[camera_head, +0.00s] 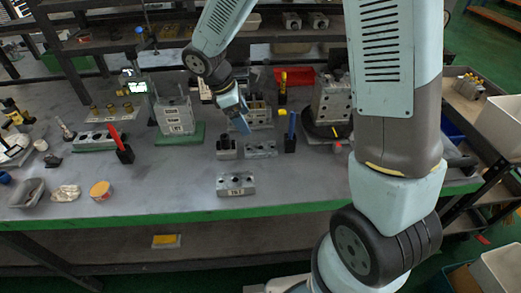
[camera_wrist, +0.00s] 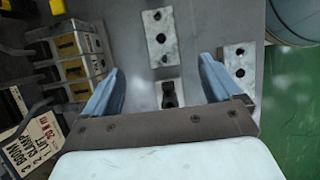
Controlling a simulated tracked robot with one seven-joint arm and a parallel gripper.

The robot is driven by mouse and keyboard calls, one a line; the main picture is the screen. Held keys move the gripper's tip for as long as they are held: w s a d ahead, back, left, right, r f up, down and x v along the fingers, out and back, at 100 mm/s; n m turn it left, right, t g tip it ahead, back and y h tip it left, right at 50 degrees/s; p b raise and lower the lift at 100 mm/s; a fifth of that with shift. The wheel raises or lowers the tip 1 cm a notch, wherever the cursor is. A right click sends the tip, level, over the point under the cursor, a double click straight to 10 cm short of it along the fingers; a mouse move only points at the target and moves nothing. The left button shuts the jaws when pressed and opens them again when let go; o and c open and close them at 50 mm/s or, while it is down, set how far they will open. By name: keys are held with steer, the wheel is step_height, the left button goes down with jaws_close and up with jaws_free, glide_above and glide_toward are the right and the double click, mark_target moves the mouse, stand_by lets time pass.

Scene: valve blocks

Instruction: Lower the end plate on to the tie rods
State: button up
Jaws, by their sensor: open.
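My gripper (camera_head: 241,124) hangs above the middle of the bench, pointing down. Two pale metal plates with dark holes lie flat: one (camera_head: 236,184) near the front edge, also in the wrist view (camera_wrist: 240,66), and one (camera_head: 260,149) farther back, also in the wrist view (camera_wrist: 158,36). I cannot tell which is the end plate. A small dark-topped block (camera_head: 226,148) stands beside the rear plate and shows below the fingers (camera_wrist: 170,94). The tie rods cannot be made out clearly.
A metal block stack (camera_head: 258,114) stands behind my gripper. The bench front is mostly clear.

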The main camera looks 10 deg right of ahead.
mark_target(260, 147)
steer(key=x, duration=1.2)
steer(key=shift+f, duration=0.35)
steer(key=shift+d, duration=0.1)
steer(key=shift+c, duration=0.2)
steer(key=shift+s, duration=0.1)
steer(key=c, duration=1.3)
steer(key=shift+r, duration=0.1)
